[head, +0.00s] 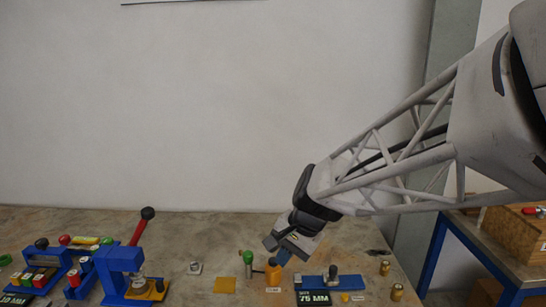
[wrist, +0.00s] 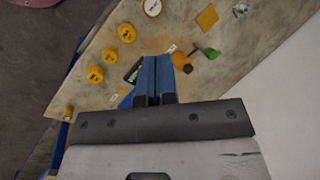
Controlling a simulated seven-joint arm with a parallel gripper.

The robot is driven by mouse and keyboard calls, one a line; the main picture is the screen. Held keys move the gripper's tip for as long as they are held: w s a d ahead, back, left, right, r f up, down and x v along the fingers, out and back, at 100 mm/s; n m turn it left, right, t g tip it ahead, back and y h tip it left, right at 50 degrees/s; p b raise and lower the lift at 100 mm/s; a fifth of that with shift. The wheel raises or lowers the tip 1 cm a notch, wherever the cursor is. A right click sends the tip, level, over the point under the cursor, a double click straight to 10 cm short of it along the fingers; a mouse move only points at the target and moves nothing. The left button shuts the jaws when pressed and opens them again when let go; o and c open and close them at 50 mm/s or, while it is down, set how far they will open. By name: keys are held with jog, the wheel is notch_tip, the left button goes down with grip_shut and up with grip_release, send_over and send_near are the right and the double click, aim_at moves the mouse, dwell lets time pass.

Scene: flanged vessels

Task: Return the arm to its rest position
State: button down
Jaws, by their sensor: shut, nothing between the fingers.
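My gripper (head: 281,254) is at the end of my lattice arm, low over the work table (head: 226,225) in the head view. In the wrist view its blue fingers (wrist: 153,80) are together with nothing between them. In the head view the fingertips are just above or beside an orange vessel (head: 272,274); I cannot tell whether they touch it. The wrist view shows the orange vessel (wrist: 181,62) right of the fingertips.
A blue press with a red lever (head: 122,262) stands at the left, beside a rack of coloured parts (head: 38,277). A blue fixture with a "75 MM" display (head: 313,297) is close to my gripper. Several yellow-brass pieces (head: 385,267) stand at the right. The space above the table is open.

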jog(key=s+d+r+n+t+h, duration=0.2)
jog(key=s+d+n+h, duration=0.2)
jog(key=s+d, duration=1.2)
jog(key=s+n, duration=0.1)
jog(key=s, duration=0.2)
jog(key=shift+r+n+h, duration=0.15)
jog(key=shift+n+h, duration=0.25)
